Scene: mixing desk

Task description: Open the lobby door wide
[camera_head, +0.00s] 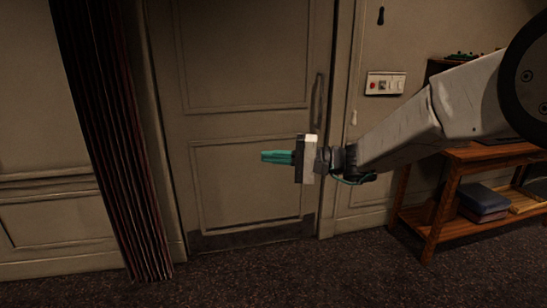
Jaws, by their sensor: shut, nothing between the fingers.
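The lobby door (250,120) is a pale panelled door in the middle of the view and looks shut in its frame. Its long upright handle (318,100) is at the right edge of the door. A dark kick plate (250,234) runs along the bottom. My gripper (264,157) has teal fingers, is shut and empty, and points left in front of the door's lower panel. It is below and left of the handle in the picture. The gripper body hides part of the door edge below the handle. I cannot tell how far the gripper is from the door.
A dark red curtain (110,140) hangs left of the door. A switch plate (385,84) is on the wall to the right. The carpet (300,275) before the door is clear.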

